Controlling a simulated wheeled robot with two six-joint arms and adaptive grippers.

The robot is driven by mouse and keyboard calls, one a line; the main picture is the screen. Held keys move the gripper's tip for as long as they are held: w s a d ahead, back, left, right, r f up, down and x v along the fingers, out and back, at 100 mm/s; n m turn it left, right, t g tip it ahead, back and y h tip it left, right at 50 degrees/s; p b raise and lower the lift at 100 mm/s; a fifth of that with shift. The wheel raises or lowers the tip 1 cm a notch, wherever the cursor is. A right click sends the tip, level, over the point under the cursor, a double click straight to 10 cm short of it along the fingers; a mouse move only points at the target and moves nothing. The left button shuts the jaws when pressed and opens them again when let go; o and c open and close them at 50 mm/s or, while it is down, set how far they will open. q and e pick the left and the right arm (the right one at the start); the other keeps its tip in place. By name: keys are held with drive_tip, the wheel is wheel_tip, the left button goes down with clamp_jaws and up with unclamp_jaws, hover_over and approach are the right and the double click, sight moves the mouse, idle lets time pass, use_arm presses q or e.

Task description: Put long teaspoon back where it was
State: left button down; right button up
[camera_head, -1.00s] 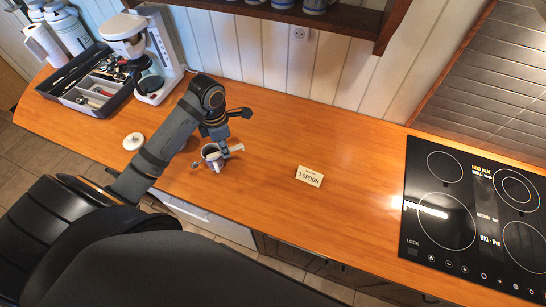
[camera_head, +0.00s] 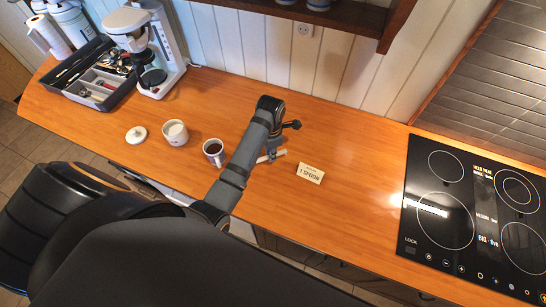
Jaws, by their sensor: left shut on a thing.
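My left gripper (camera_head: 275,156) is just right of the dark-filled cup (camera_head: 214,158), over the counter, left of the small card. It is shut on a thin thing, which I take to be the long teaspoon; the teaspoon's outline is too small and too covered to make out. The cup stands upright, apart from the gripper. A white bowl with white contents (camera_head: 175,139) stands left of the cup, open. Its apparent lid (camera_head: 136,134) lies flat further left. The dark utensil tray (camera_head: 107,103) with several utensils is at the far left. My right gripper is not in view.
A white coffee machine (camera_head: 165,62) stands beside the tray. A card reading "1 SPOON" (camera_head: 311,174) stands right of the gripper. A black cooktop (camera_head: 420,245) is at the right. The counter (camera_head: 350,150) between the card and cooktop is clear.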

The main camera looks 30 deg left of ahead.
use_arm(q)
drive_tip(key=shift+d+f, duration=0.1)
drive_tip(key=shift+f, duration=0.1)
drive_tip(key=f+p, duration=0.2)
drive_tip(key=f, duration=0.1)
drive_tip(key=shift+w+d+f, duration=0.1)
drive_tip(key=shift+w+d, duration=0.1)
drive_tip(key=shift+f, duration=0.2)
drive_tip(key=c, duration=1.4)
unclamp_jaws()
drive_tip(key=shift+o, duration=0.2)
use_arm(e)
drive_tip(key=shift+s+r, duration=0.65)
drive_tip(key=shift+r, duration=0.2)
